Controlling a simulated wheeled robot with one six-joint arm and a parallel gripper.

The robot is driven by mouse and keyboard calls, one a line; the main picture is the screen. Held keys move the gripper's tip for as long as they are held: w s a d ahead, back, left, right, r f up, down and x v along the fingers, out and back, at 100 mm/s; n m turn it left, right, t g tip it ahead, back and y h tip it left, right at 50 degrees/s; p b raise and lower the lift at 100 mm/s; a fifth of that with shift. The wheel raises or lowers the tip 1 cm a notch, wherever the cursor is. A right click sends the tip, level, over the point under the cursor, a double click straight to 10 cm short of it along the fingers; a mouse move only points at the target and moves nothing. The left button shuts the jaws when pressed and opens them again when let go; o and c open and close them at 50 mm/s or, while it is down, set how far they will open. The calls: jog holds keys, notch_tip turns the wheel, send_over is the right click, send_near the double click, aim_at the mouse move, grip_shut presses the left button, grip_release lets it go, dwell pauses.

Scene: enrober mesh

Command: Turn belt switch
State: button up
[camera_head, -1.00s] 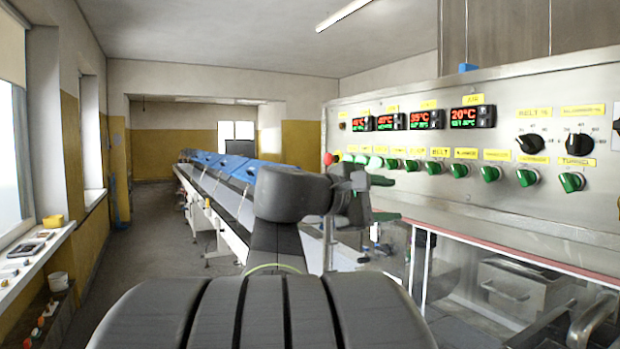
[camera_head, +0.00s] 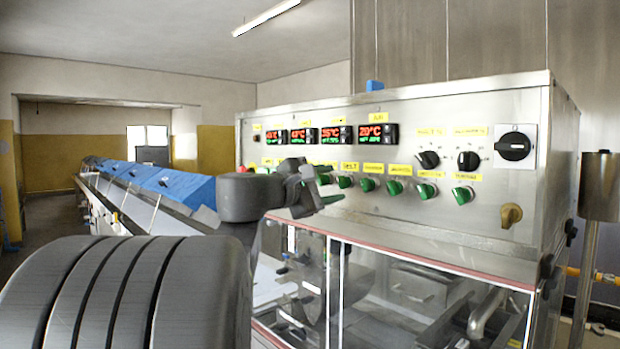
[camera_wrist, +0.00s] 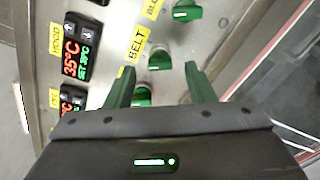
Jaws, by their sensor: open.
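The BELT label (camera_head: 350,167) is yellow and sits on the steel control panel, with a green belt switch (camera_head: 345,182) below it. In the wrist view, the BELT label (camera_wrist: 137,43) is beside the green belt switch (camera_wrist: 160,60). My gripper (camera_wrist: 159,68) is open, its green fingers pointing at the panel. The belt switch appears between the fingertips in that view; contact cannot be told. Another green switch (camera_wrist: 142,97) shows closer to the left finger, partly hidden by the gripper. In the head view, my gripper (camera_head: 328,183) is in front of the panel, left of the belt switch.
More green switches (camera_head: 426,191), black dials (camera_head: 468,161) and red-green temperature displays (camera_head: 371,136) crowd the panel. A large black rotary switch (camera_head: 515,147) is at its right. A clear-walled enclosure with a red edge (camera_head: 400,257) juts out below. A long blue-covered conveyor (camera_head: 160,180) runs left.

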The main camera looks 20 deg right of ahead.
aim_at(343, 182)
jog(key=shift+x, duration=1.4)
jog(key=shift+c, duration=0.4)
jog(key=c, duration=0.9)
jog(key=shift+f, duration=0.1)
